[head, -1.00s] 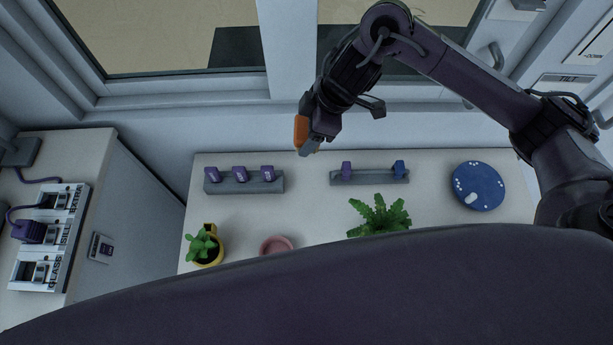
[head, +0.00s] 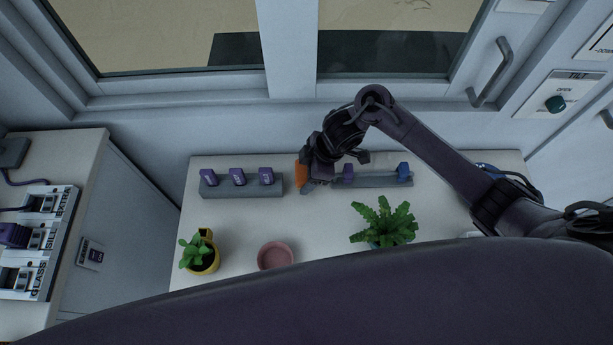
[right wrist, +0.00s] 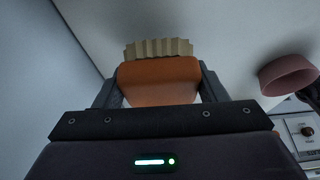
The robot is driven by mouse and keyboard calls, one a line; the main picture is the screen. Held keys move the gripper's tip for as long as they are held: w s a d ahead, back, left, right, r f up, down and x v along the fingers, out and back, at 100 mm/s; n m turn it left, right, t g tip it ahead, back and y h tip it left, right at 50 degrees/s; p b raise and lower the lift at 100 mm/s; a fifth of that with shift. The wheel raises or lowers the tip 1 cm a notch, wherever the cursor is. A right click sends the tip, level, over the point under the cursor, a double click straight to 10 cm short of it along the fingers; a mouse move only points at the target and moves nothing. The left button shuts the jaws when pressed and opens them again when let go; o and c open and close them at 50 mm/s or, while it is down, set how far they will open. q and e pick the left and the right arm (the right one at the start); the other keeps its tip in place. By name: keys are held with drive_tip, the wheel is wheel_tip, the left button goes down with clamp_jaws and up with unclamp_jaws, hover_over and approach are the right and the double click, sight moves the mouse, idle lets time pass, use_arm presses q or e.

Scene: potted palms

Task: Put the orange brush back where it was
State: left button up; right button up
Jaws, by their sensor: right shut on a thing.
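My right gripper (head: 311,181) is shut on the orange brush (head: 301,173). The gripper and brush are at the left end of the right grey rack (head: 378,182), in the gap between the two racks in the picture. I cannot tell whether the brush touches the rack or the counter. In the right wrist view the brush's orange body (right wrist: 158,82) sits between both fingers, its pale bristles (right wrist: 158,48) pointing away from the palm. My left gripper is not in view.
The left grey rack (head: 243,191) holds three purple items. In front stand a yellow pot with a plant (head: 201,254), a pink dish (head: 275,256) and a green fern (head: 385,222). A window wall rises behind the white counter (head: 320,224). My arm mostly covers a blue round thing at right.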

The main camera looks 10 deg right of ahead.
drive_tip(key=shift+f, duration=1.3)
drive_tip(key=shift+f, duration=0.2)
drive_tip(key=o, duration=1)
drive_tip(key=shift+c, duration=0.2)
drive_tip(key=v, duration=1.2)
drive_tip(key=shift+r+p, duration=0.25)
drive_tip(key=shift+p, duration=0.1)
drive_tip(key=shift+s+a, duration=0.1)
